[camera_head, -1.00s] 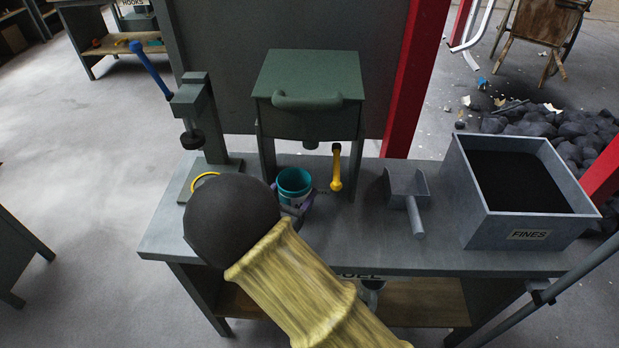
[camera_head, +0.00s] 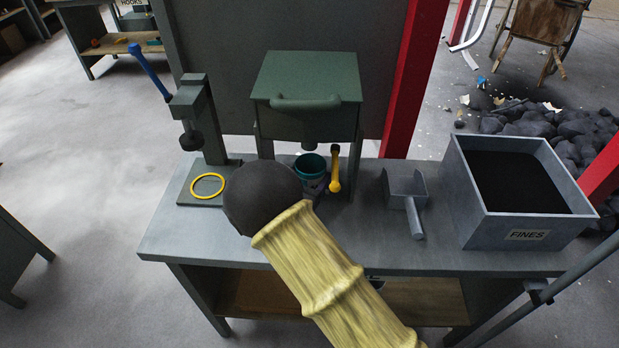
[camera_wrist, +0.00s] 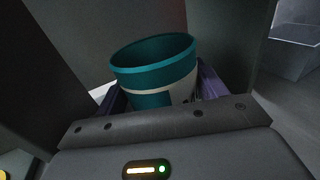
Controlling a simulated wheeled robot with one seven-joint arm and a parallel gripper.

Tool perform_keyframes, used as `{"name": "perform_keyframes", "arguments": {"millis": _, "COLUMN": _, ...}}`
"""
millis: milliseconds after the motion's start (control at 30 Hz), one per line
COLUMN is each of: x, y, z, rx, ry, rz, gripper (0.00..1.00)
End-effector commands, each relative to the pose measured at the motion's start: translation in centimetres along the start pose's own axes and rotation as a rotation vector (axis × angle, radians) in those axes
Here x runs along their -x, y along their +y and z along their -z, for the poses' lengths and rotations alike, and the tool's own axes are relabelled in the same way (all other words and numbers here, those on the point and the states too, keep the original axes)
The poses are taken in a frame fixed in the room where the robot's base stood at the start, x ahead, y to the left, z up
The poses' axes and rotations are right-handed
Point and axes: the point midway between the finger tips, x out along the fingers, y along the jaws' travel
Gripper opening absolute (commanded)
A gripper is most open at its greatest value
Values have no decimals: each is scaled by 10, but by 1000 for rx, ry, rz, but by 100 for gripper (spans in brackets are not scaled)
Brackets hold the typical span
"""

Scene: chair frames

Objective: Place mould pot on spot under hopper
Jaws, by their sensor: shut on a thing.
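The mould pot (camera_head: 310,165) is a teal cup with a pale band, mostly hidden behind my dark wrist in the head view. It stands upright close under the green hopper (camera_head: 306,90), near its outlet (camera_head: 309,143). In the wrist view the pot (camera_wrist: 152,75) sits between the purple fingers of my gripper (camera_wrist: 160,95), which is shut on it. The spot under the hopper is hidden by the pot and my arm. I cannot tell whether the pot's base touches the bench.
A yellow-handled lever (camera_head: 335,170) hangs just right of the pot. A press (camera_head: 199,115) with a yellow ring (camera_head: 207,185) stands left. A scoop (camera_head: 407,190) and a bin labelled FINES (camera_head: 527,237) are on the right of the bench (camera_head: 400,250).

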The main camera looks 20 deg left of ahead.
Motion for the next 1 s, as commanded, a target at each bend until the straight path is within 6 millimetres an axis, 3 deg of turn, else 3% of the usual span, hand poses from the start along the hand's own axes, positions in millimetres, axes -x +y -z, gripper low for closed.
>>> {"name": "perform_keyframes", "arguments": {"millis": 100, "x": 0, "y": 1, "z": 11, "rx": -1, "ry": -4, "rz": -1, "gripper": 43}}
{"name": "perform_keyframes", "arguments": {"millis": 467, "x": -4, "y": -4, "z": 15, "rx": -2, "ry": -4, "rz": 9, "gripper": 43}}
{"name": "perform_keyframes", "arguments": {"millis": 500, "x": -4, "y": -4, "z": 15, "rx": -2, "ry": -3, "rz": 9, "gripper": 75}}
{"name": "perform_keyframes", "arguments": {"millis": 600, "x": -3, "y": -3, "z": 14, "rx": -2, "ry": -3, "rz": 7, "gripper": 92}}
{"name": "perform_keyframes", "arguments": {"millis": 1000, "x": 3, "y": 1, "z": 12, "rx": -2, "ry": -3, "rz": -1, "gripper": 92}}
